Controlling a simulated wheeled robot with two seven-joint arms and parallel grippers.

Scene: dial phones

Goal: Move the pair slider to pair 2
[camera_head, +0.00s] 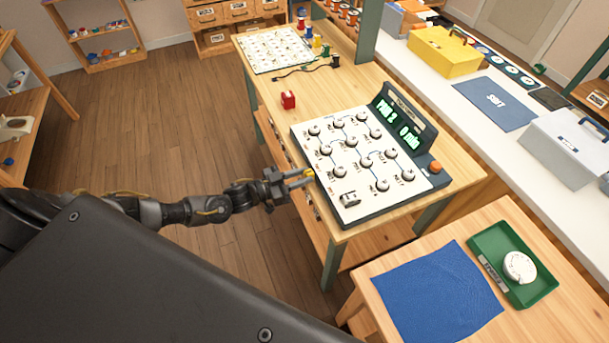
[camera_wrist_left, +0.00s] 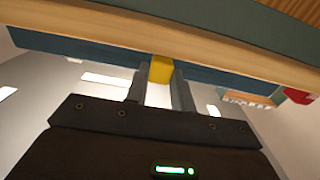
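A white and dark console (camera_head: 325,155) with several round knobs lies on the wooden workbench. Its green display (camera_head: 398,124) seems to start with "PAIR"; the number is too small to read surely. A small yellow block (camera_head: 309,172) is at the bench's left edge beside the console; it may be the slider's handle. My left gripper (camera_head: 301,179) has its fingers on either side of it. In the left wrist view the yellow block (camera_wrist_left: 160,69) fills the gap between the fingertips, against the bench edge. My right gripper is not in view.
A red block (camera_head: 288,100) stands on the bench behind the console. A white board (camera_head: 272,50) and a dark cable lie farther back. A lower table with a blue cloth (camera_head: 436,295) and a green tray (camera_head: 490,267) stands at front right. Open floor lies left of the bench.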

